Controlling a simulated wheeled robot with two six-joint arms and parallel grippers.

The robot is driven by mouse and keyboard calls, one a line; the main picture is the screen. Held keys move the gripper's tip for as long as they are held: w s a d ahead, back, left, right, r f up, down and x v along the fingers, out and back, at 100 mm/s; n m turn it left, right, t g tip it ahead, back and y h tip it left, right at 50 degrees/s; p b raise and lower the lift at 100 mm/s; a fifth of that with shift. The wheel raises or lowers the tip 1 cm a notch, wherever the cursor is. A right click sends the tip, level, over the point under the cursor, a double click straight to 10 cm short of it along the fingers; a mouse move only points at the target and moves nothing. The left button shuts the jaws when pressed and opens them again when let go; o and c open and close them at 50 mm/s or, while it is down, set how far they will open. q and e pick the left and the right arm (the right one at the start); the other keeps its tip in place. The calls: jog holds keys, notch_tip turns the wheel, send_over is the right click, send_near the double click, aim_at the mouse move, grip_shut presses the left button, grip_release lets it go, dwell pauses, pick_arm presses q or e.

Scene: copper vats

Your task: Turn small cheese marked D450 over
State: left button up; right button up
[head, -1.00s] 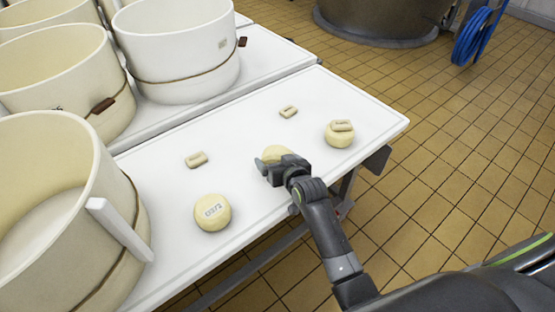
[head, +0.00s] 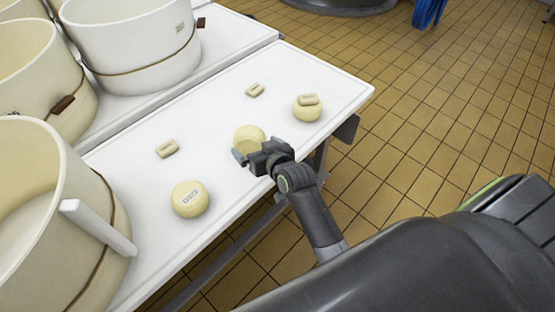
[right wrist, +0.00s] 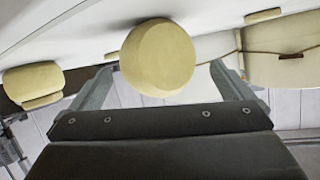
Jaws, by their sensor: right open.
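A small round pale-yellow cheese (head: 249,137) lies on the white table between two other small cheeses. My right gripper (head: 251,154) is at its near side, open, and partly hides it. In the right wrist view this cheese (right wrist: 158,57) is just ahead of the open fingers, centred between them; I see no clear grip on it. No mark shows on its visible face. A second cheese (head: 190,199), nearer and left, has a dark mark on top, too small to read surely. A third cheese (head: 307,110), at the right, carries a small pale block (head: 308,99). My left gripper is not in view.
Two more small pale blocks lie on the table (head: 150,242), one at the left (head: 167,149) and one at the back (head: 255,90). Large cream tubs (head: 125,45) stand at the left and back. Tiled floor (head: 430,130) is open to the right.

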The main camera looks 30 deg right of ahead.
pick_arm(q)
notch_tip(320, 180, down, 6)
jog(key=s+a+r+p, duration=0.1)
jog(key=p, duration=0.1)
pick_arm(e)
jog(key=v, duration=1.2)
jog(key=s+d+f+g, duration=0.2)
jog(key=s+f+g, duration=0.2)
jog(key=s+f, duration=0.4)
jog(key=s+d+f+g+h, duration=0.1)
jog(key=s+d+f+g, duration=0.3)
jog(key=f, duration=0.6)
jog(key=s+f+g, duration=0.3)
jog(key=s+f, duration=0.5)
jog(key=f, duration=0.1)
pick_arm(q)
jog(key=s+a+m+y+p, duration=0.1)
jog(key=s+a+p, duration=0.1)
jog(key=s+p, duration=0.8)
jog(key=p, duration=0.6)
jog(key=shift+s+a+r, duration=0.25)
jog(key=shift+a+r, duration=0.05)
pick_arm(e)
jog(key=s+d+f, duration=0.1)
jog(key=s+d, duration=0.1)
jog(key=s, duration=0.6)
jog(key=s+d+g+h, duration=0.1)
jog(key=s+d, duration=0.1)
jog(key=s, duration=0.6)
jog(key=shift+f, duration=0.4)
